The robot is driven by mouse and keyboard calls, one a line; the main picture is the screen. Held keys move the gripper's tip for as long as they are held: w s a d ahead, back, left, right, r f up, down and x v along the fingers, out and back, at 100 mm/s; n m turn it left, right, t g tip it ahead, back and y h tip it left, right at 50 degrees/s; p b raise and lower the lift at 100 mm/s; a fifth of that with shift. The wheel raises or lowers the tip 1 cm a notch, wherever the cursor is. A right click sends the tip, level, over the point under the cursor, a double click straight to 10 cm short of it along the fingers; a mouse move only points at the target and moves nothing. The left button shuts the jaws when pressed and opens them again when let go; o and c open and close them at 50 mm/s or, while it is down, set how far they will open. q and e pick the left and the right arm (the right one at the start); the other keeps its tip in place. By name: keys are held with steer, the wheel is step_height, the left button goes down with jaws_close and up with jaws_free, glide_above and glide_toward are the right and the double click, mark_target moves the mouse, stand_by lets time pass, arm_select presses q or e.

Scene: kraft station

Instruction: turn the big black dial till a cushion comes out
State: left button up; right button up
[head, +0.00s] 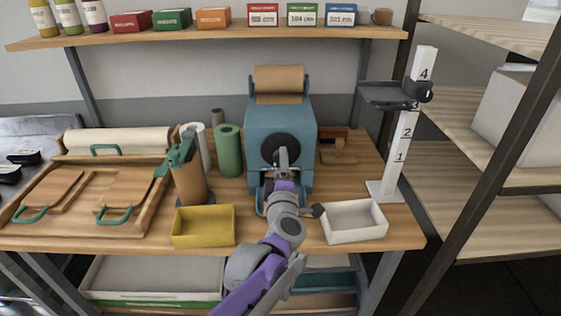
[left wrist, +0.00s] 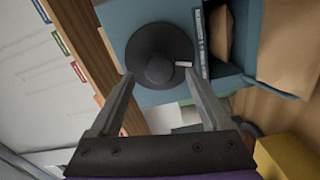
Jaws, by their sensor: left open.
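The big black dial (head: 274,150) is on the front of the blue machine (head: 258,118). In the left wrist view the dial (left wrist: 150,42) is a round black disc with a raised hub and a small pale mark. My left gripper (head: 283,157) is in front of the dial. Its two open fingers (left wrist: 159,74) reach toward the dial's lower part with the hub between their tips; I cannot tell whether they touch it. A brown paper piece (left wrist: 222,35) shows in the machine's opening beside the dial. My right gripper is out of view.
A brown paper roll (head: 278,80) sits on top of the machine. A yellow bin (head: 203,238) and a white bin (head: 353,234) stand at the table's front. Green and white rolls stand left of the machine; a post with a scale (head: 398,155) stands right.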

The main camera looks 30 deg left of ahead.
arm_select(q)
steer(key=v, duration=0.8)
steer(key=shift+d+r, duration=0.1)
steer(key=shift+d, duration=0.1)
steer(key=s+d+f+m+g+h+p, duration=0.1)
steer(key=s+d+f+m+h+p, duration=0.1)
steer(key=d+m+h, duration=0.5)
steer(key=s+d+f+m+h+p, duration=0.1)
steer(key=s+d+m+h+p, duration=0.1)
steer(key=d+m+h, duration=0.35)
steer(key=s+a+f+m+g+y+p, duration=0.3)
steer(key=s+f+m+g, duration=0.6)
steer(key=s+f, duration=0.3)
steer(key=s+m, duration=0.1)
steer(key=s, duration=0.2)
steer(key=shift+s+a+f, duration=0.15)
steer(key=shift+s, duration=0.1)
